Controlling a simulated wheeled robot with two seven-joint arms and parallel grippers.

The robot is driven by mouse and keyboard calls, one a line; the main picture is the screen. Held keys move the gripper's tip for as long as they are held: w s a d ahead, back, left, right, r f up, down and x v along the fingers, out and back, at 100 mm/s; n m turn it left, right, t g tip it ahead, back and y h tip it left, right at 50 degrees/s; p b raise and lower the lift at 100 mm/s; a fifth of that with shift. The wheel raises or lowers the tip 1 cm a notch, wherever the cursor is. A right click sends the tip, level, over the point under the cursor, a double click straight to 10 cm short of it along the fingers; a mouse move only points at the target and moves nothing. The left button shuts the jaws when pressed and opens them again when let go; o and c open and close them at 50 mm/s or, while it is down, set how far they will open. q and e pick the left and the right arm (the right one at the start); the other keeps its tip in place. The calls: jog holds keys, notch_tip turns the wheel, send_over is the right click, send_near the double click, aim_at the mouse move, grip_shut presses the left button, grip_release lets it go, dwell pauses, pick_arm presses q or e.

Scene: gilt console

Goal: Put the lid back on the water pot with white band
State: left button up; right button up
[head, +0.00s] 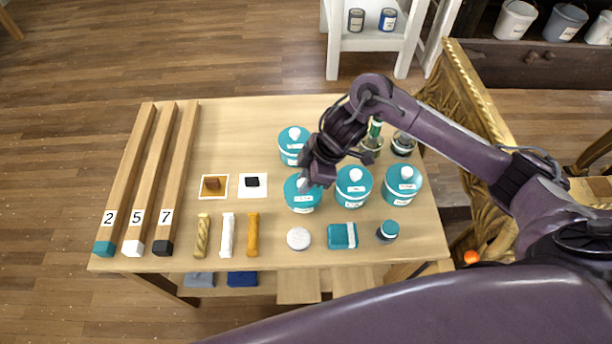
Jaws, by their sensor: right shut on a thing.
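Several teal pots with white bands or labels and pale knobs stand at the table's right half. One pot (301,203) is right under my right gripper (307,183). The others are a rear pot (292,156), a middle pot (352,196) and a right pot (402,194). The labels are too small to read, so I cannot tell which is the water pot. My right gripper points down and is shut on the pale knob of a teal lid at the front-left pot. I cannot tell whether that lid touches the rim. My left gripper is out of view.
Bottles (371,147) stand close behind, partly under my right arm. A white round item (298,238), a teal folded cloth (342,236) and a small jar (388,231) lie along the front. Numbered wooden bars (152,180) lie at left. A gilt panel (465,110) borders the right.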

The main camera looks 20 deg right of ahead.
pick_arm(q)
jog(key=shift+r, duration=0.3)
pick_arm(e)
jog(key=shift+f, duration=0.15)
dwell(0.7)
pick_arm(q)
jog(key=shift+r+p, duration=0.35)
jog(key=shift+p, duration=0.25)
dwell(0.4)
pick_arm(e)
jog(key=o, duration=1.5)
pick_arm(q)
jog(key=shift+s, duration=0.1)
pick_arm(e)
jog(key=shift+r+p, duration=3.5)
jog(key=shift+p, duration=0.5)
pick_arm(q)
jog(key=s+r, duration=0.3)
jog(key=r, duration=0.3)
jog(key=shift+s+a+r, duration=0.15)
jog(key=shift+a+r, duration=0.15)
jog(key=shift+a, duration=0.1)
